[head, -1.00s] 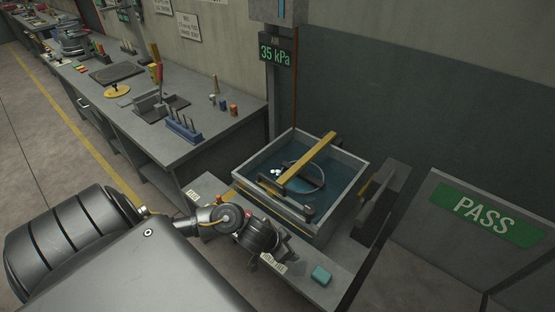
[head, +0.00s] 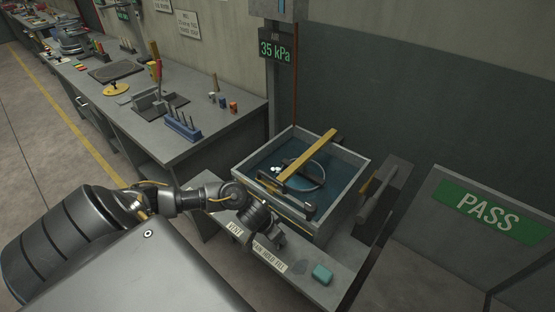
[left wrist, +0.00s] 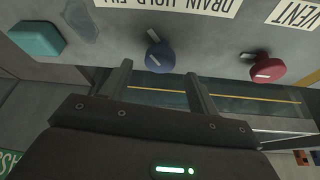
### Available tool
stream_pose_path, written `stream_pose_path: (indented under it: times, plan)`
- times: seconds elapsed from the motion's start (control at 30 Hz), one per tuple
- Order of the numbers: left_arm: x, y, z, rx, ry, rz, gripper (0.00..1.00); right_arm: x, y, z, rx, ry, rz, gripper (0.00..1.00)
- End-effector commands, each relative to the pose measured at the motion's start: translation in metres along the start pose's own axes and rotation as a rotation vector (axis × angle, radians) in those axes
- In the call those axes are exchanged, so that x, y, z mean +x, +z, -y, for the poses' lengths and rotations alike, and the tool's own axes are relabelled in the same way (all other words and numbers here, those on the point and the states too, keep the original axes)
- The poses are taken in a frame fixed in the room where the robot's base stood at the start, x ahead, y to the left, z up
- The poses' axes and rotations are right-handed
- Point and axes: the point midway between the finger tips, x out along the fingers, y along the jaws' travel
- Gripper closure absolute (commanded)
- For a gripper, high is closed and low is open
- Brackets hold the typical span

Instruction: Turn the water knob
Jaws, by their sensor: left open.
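In the left wrist view a blue knob (left wrist: 159,58) with a white pointer mark sits on a grey panel under the label "DRAIN HOLD FILL" (left wrist: 180,8). Its pointer is toward the label. My left gripper (left wrist: 157,74) is open, its two fingers apart, with the blue knob beyond the gap between the tips. I cannot tell whether they touch it. A red knob (left wrist: 268,69) stands to the right, near the "VENT" label (left wrist: 294,14). In the head view my left gripper (head: 275,236) is over the bench's front, and the knobs are hidden. My right gripper is out of view.
A water tank (head: 345,199) with a yellow bar (head: 312,153) across it stands just behind the gripper. A teal block (head: 321,274) lies to the right of the label; it also shows in the wrist view (left wrist: 38,40). A "PASS" panel (head: 490,213) stands at right.

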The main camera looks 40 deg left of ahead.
Motion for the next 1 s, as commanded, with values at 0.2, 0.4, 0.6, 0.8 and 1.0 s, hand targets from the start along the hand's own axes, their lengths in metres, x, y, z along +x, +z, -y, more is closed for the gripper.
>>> stream_pose_path:
  times: [0.2,0.4,0.6,0.8,1.0]
  plan:
    - [0.027,0.001,0.0,-0.001,0.0,0.001,0.39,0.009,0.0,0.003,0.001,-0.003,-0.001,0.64]
    - [0.032,0.0,0.0,0.001,0.0,0.0,0.39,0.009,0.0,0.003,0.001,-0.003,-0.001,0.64]
    - [0.032,0.0,0.0,0.001,0.0,0.0,0.41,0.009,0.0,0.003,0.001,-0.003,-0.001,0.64]
    - [0.032,0.0,0.0,0.001,0.001,0.0,0.67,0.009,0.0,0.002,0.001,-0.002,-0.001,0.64]
    - [0.032,0.0,0.0,0.001,0.001,0.0,0.83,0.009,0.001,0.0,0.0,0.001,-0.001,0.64]
